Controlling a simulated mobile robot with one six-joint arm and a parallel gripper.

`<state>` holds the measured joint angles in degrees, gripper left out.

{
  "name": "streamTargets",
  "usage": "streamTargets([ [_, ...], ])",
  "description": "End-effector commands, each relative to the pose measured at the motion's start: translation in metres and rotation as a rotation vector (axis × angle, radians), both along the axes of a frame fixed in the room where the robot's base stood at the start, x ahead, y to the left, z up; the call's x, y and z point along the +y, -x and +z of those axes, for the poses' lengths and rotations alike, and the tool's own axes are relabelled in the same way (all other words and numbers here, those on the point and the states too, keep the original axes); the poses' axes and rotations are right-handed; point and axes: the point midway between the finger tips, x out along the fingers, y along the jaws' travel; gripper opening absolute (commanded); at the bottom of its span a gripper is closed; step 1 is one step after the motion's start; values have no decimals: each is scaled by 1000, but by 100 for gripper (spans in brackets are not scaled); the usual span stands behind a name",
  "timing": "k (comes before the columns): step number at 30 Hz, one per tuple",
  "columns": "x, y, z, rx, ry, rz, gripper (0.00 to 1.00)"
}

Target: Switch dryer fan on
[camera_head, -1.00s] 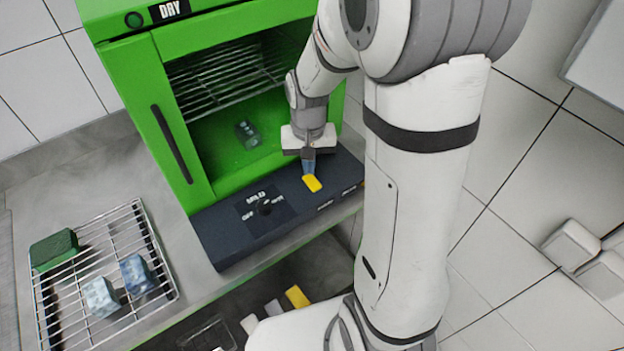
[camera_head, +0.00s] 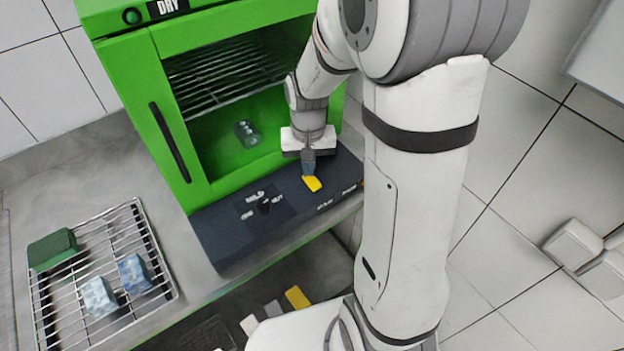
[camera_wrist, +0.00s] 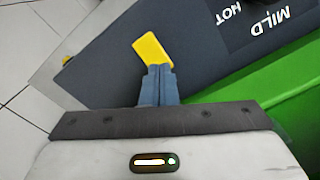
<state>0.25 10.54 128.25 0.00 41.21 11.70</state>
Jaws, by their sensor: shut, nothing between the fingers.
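The green dryer (camera_head: 150,80) stands on the counter with a "DRY" label at its top and a dark control panel (camera_head: 225,232) along its front base. A yellow rocker or paddle switch (camera_head: 312,183) sits on the right part of that panel; it also shows in the wrist view (camera_wrist: 152,50).
A black knob (camera_head: 264,206) with mode lettering sits left of the switch. A dark block (camera_head: 247,133) lies inside the dryer. A wire rack (camera_head: 140,215) with a green block (camera_head: 52,249) and two blue-grey blocks (camera_head: 134,273) is at the left.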

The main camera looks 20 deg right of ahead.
Motion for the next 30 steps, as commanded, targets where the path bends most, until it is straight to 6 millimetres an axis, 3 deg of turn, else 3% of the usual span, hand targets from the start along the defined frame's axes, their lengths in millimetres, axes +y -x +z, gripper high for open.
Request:
streamTargets([
  [21,0,0,-12,1,0,0,0],
  [30,0,0,2,1,0,0,0],
])
